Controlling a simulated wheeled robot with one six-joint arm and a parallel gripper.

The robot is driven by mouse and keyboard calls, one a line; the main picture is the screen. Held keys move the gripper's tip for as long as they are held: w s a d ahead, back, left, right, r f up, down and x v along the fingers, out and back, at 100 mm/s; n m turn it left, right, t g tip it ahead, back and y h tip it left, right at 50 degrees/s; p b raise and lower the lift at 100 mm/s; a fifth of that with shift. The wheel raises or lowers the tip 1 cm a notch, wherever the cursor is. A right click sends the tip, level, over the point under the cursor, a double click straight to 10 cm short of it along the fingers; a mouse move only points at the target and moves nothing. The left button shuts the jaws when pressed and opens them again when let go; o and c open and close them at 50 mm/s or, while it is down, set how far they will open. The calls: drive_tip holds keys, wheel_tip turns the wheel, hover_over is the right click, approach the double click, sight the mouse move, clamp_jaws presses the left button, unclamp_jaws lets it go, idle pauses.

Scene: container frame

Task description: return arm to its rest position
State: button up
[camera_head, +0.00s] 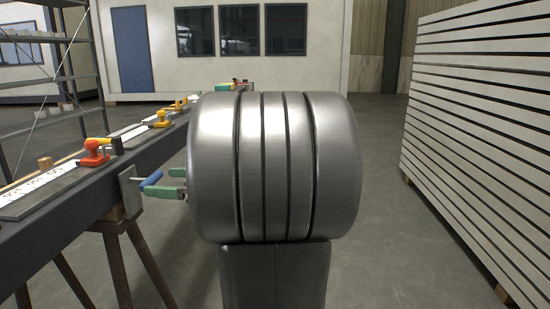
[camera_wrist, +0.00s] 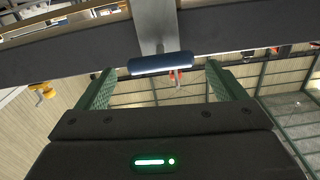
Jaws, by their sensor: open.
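My gripper (camera_head: 157,184) is at the left of the large metal part of my arm, near the side of the dark frame beam (camera_head: 70,232). Its green fingers are apart. A blue bar-shaped handle (camera_head: 151,180) on a grey plate (camera_head: 130,191) is at the fingertips. In the wrist view, my gripper (camera_wrist: 160,69) is open, and the blue handle (camera_wrist: 161,63) shows between the tips with a gap on each side. The grey plate (camera_wrist: 155,22) runs from the handle across the dark beam (camera_wrist: 60,55). My arm hides part of the gripper in the head view.
On the beam are an orange-red tool (camera_head: 94,152), yellow tools (camera_head: 160,118) and white strips (camera_head: 35,183). A wooden trestle (camera_head: 118,268) stands below. A tall stack of pale panels (camera_head: 485,125) is at the right. The floor (camera_head: 400,240) between is clear.

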sight(155, 179)
drive_tip(key=a+b, duration=0.1)
drive_tip(key=a, duration=0.3)
drive_tip(key=shift+w+a+f, duration=0.1)
drive_tip(key=shift+w+a, duration=0.05)
drive_tip(key=shift+a, duration=0.1)
drive_tip(key=shift+a+m, duration=0.1)
drive_tip(key=shift+m, duration=0.2)
drive_tip(key=m, duration=0.4)
drive_tip(key=shift+m, duration=0.3)
drive_tip(key=m+p, duration=0.1)
drive_tip(key=m, duration=0.3)
drive_tip(key=shift+w+r+m+p, duration=0.1)
drive_tip(key=shift+r+m+p, duration=0.25)
drive_tip(key=shift+m+p, duration=0.7)
drive_tip(key=m+p, duration=0.2)
drive_tip(key=p, duration=0.1)
drive_tip(key=shift+m, duration=0.35)
drive_tip(key=m+p, duration=0.3)
drive_tip(key=p, duration=0.2)
drive_tip(key=shift+f, duration=0.1)
drive_tip(key=shift+f+m+p, duration=0.15)
drive_tip(key=shift+m+p, duration=0.35)
drive_tip(key=shift+p, duration=0.25)
drive_tip(key=shift+f, duration=0.1)
